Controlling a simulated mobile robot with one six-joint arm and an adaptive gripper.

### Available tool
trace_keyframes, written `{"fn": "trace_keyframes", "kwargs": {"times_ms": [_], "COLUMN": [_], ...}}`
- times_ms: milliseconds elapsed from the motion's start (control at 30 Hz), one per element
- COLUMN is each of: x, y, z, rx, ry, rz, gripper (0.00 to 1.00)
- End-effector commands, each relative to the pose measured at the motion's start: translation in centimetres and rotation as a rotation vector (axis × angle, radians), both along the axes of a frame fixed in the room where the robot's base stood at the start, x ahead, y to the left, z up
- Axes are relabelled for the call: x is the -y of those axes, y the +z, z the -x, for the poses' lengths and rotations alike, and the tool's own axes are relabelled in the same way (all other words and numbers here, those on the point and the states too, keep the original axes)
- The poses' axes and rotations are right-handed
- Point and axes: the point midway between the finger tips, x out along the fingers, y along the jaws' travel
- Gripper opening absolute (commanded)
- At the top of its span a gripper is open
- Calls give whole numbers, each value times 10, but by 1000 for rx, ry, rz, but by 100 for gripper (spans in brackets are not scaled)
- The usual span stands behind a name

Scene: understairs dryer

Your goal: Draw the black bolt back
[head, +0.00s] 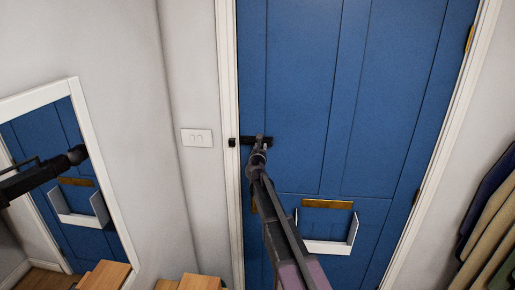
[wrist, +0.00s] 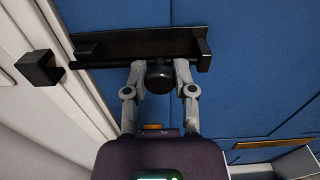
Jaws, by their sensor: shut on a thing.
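The black bolt (wrist: 140,45) is mounted level on the blue door (head: 300,90), near its left edge; it also shows in the head view (head: 262,139). Its rod runs left along the backplate, and its tip shows close to the right side of the black keeper (wrist: 40,68) on the white frame. A thin gap seems to lie between tip and keeper. The round black bolt knob (wrist: 160,78) hangs below the rod. My gripper (wrist: 160,68) is shut on the knob, one finger on each side. In the head view my gripper (head: 259,150) hides the knob.
A brass letter slot (head: 327,205) with a white open holder (head: 325,246) is lower on the door. A white switch plate (head: 197,138) is on the left wall. A mirror (head: 65,180) stands further left, above wooden steps (head: 105,276). Coats (head: 492,215) hang at right.

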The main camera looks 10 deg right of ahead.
Motion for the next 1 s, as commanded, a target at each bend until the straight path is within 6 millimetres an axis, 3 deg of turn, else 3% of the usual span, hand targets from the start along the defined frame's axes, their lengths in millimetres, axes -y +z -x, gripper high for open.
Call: {"fn": "trace_keyframes", "kwargs": {"times_ms": [33, 67, 100, 167, 200, 667, 1000], "x": [6, 5, 4, 3, 1, -6, -15], "y": [0, 0, 0, 0, 0, 0, 0], "z": [0, 0, 1, 1, 1, 5, 40], "rx": [0, 0, 0, 0, 0, 0, 0], "ry": [-15, -15, -14, -12, -10, -1, 0], "rz": [1, 1, 1, 0, 0, 0, 0], "gripper": [0, 37, 49, 67, 71, 71, 71]}}
